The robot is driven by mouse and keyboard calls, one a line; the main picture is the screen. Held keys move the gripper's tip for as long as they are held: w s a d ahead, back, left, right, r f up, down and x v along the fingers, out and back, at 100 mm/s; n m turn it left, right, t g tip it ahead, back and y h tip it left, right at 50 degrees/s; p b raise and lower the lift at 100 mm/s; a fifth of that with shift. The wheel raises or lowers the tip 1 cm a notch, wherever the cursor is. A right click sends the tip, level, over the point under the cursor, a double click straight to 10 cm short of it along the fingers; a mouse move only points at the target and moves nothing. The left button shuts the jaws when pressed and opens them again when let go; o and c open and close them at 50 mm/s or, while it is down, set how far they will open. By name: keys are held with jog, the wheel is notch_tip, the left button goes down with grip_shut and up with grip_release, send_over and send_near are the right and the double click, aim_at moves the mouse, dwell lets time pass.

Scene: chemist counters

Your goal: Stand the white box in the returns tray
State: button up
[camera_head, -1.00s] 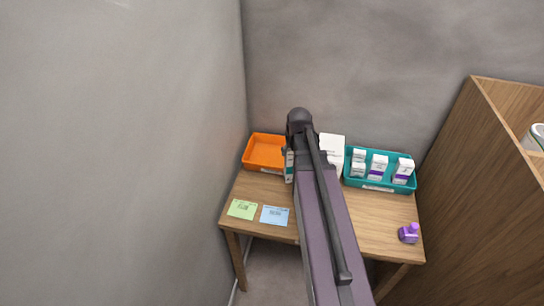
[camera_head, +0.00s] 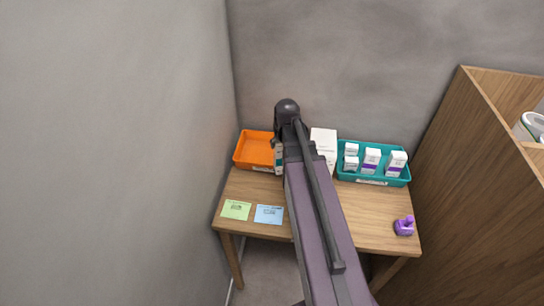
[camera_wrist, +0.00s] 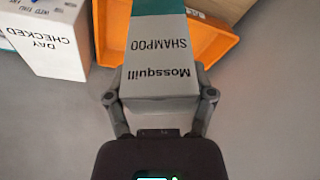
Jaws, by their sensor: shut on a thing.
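My gripper (camera_wrist: 160,105) is shut on a white box (camera_wrist: 163,82) with a teal band, printed "Mossquill SHAMPOO". Its fingers press on both sides of the box. In the head view only a sliver of the box (camera_head: 279,157) shows beside my arm, which hides the gripper's fingers. An orange tray (camera_head: 240,158) stands at the table's back left, just left of the held box. In the wrist view the orange tray (camera_wrist: 213,45) lies behind the box, partly hidden by it. I cannot read the tray's label, so I cannot confirm that it is the returns tray.
A white block (camera_head: 323,145), printed "DAY CHECKED" in the wrist view (camera_wrist: 60,50), stands right of my arm. A teal tray (camera_head: 375,181) holds several small boxes. Green (camera_head: 236,210) and blue (camera_head: 269,214) cards and a purple object (camera_head: 404,226) lie in front. Walls close the left and back.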

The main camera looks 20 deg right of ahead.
jog(key=shift+w, duration=0.1)
jog(key=w+d+f+b, duration=0.1)
jog(key=w+d, duration=0.2)
jog(key=w, duration=1.1)
jog(key=shift+f, duration=0.2)
jog(key=shift+w, duration=0.1)
jog(key=shift+b+x, duration=1.9)
jog(key=shift+b, duration=0.1)
jog(key=shift+w+d+f+b, duration=0.1)
jog(key=shift+f+b, duration=0.5)
jog(key=shift+f, duration=0.05)
jog(key=o, duration=1.3)
